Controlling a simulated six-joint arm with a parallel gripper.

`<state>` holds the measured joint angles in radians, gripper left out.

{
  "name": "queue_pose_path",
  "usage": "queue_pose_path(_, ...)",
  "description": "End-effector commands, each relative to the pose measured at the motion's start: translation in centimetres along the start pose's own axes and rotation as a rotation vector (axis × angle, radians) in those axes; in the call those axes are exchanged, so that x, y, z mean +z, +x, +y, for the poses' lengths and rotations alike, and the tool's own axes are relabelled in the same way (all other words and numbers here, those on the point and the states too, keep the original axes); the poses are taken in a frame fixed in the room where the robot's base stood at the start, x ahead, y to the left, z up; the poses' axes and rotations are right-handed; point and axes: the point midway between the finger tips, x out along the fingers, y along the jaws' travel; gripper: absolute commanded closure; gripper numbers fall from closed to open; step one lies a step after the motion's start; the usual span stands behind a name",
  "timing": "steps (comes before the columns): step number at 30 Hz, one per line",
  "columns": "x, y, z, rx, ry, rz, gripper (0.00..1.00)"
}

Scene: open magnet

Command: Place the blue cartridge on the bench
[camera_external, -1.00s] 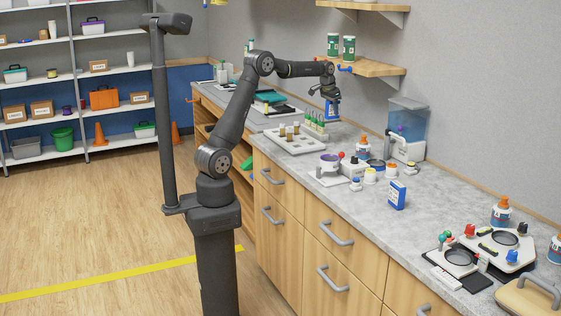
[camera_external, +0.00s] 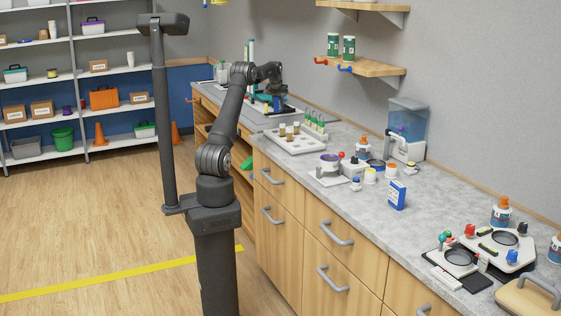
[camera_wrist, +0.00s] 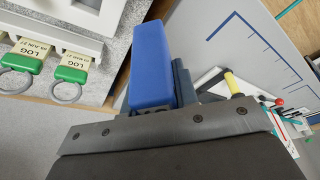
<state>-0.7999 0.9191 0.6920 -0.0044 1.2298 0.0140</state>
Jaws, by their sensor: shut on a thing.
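The blue cartridge (camera_wrist: 150,65) is held upright in my gripper, which is shut on it. In the external view the cartridge (camera_external: 278,104) shows as a small blue shape below my gripper (camera_external: 274,92), above the far part of the bench (camera_external: 440,205). In the wrist view the gripper's fingers are mostly hidden behind the grey mount plate. I cannot tell from these views whether the cartridge's lower end touches anything.
A white rack (camera_external: 288,143) with vials and green-topped tubes stands near my gripper. Green LOG tags (camera_wrist: 70,68) are at left. A blue-and-white box (camera_external: 397,195) stands farther forward.

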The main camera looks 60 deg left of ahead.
Motion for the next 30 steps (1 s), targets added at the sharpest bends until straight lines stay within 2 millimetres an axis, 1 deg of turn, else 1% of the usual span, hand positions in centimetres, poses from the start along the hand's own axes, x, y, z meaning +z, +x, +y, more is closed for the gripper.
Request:
queue_pose_path(1, -0.2, 0.8, -1.0, -0.001, -0.005, -0.002, 0.97)
queue_pose_path(9, -1.5, 5.1, -6.5, 0.000, -0.002, -0.002, 0.97)
queue_pose_path(12, -1.9, 6.3, -8.1, 0.000, -0.001, -0.001, 0.97)
queue_pose_path(15, -2.2, 7.0, -9.1, 0.000, 0.000, 0.000, 0.97)
queue_pose_path(20, -2.2, 7.7, -9.6, 0.000, 0.001, -0.001, 0.97)
queue_pose_path(23, -1.9, 8.7, -9.6, 0.000, 0.001, -0.003, 0.97)
queue_pose_path(27, -1.2, 10.7, -9.6, 0.000, 0.001, -0.002, 0.97)
queue_pose_path(30, -1.1, 11.2, -9.6, 0.000, 0.001, 0.000, 0.97)
